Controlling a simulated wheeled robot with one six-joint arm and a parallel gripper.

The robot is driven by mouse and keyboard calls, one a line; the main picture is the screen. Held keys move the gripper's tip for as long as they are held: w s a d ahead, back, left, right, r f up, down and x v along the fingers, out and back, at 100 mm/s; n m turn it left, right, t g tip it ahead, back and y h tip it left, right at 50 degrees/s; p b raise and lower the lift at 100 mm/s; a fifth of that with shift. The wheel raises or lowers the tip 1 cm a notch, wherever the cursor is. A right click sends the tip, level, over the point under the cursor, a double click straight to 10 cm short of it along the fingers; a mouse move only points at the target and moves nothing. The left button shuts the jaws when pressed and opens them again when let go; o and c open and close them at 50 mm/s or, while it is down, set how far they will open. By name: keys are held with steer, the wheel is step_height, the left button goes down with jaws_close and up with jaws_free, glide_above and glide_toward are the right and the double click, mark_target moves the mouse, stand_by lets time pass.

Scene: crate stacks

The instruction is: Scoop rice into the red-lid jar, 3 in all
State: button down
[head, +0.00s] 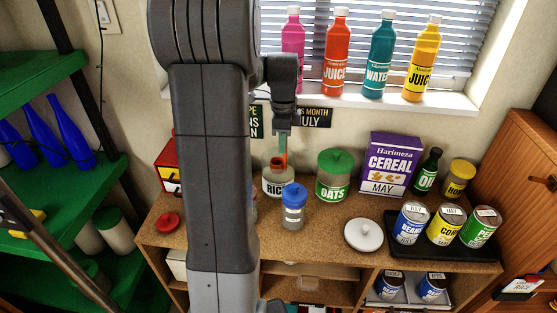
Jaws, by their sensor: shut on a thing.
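My gripper (283,131) is shut on a scoop, whose thin teal and orange-red handle (283,150) points down. The scoop's lower end is at the mouth of a jar labelled RICE (278,185); I cannot tell how far inside it is. A red lid (168,221) lies on the left of the counter. Only a sliver of another jar shows at the right edge of my arm, which hides the rest; I cannot tell whether it is the red-lid jar. The scoop's bowl and its contents are not visible.
A blue-lid jar (293,208) stands in front of the rice jar, and a green-lid OATS jar (335,177) to its right. A white lid (364,235) lies on the counter (328,236). A cereal box (391,164), bottles and a tray (405,251) of cans crowd the right.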

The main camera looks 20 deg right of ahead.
steer(key=shift+f+b, duration=1.4)
steer(key=shift+f, duration=1.05)
steer(key=shift+r, duration=0.15)
step_height(320, 180, up, 13)
steer(key=p, duration=0.9)
steer(key=shift+r+p, duration=0.15)
steer(key=shift+p, duration=0.25)
